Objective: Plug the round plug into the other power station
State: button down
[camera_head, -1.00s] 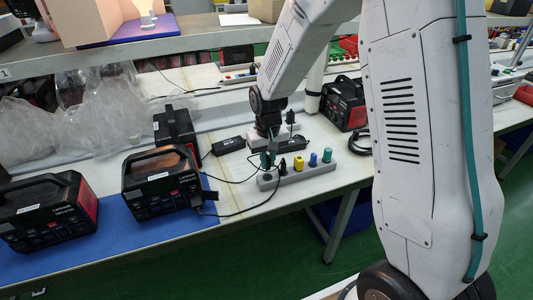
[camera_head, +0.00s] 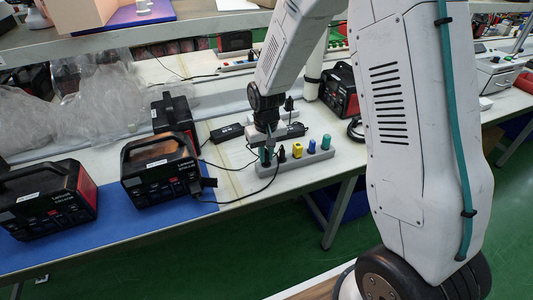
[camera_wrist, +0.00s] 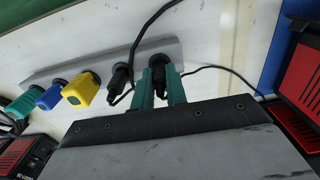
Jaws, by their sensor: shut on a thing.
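My gripper (camera_wrist: 160,88), with green fingers, is shut on a black round plug (camera_wrist: 158,66) at the end of the grey power strip (camera_wrist: 98,66). The plug appears to stand in the strip's end socket; its lower end is hard to see. In the head view my gripper (camera_head: 266,156) is over the left end of the strip (camera_head: 308,165). A black power station (camera_head: 160,176) with red side panels stands on the blue mat, a cable at its right side. Another power station (camera_head: 47,208) stands to its left. A third station (camera_head: 176,114) stands behind.
A black plug (camera_wrist: 121,77) sits in the strip close beside my fingers, then yellow (camera_wrist: 80,90), blue (camera_wrist: 49,97) and green (camera_wrist: 22,105) plugs. Black cables cross the table near the strip. A further station (camera_head: 340,92) stands at right. Plastic wrap (camera_head: 85,112) lies at the back left.

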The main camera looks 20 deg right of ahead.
jog(key=shift+s+f, duration=0.1)
jog(key=shift+f, duration=0.05)
dwell(0.7)
jog(key=c, duration=1.3)
grip_release()
jog(key=shift+c, duration=0.2)
notch_tip(320, 180, up, 8)
jog(key=shift+f, duration=0.1)
jog(key=s+d+r, duration=0.1)
jog(key=s+r, duration=0.5)
jog(key=s, duration=0.4)
jog(key=s+d+r+t, duration=0.1)
jog(key=s+r, duration=0.5)
jog(key=s, duration=0.4)
jog(key=s+d+r, duration=0.1)
jog(key=s+r, duration=0.5)
jog(key=s, duration=0.4)
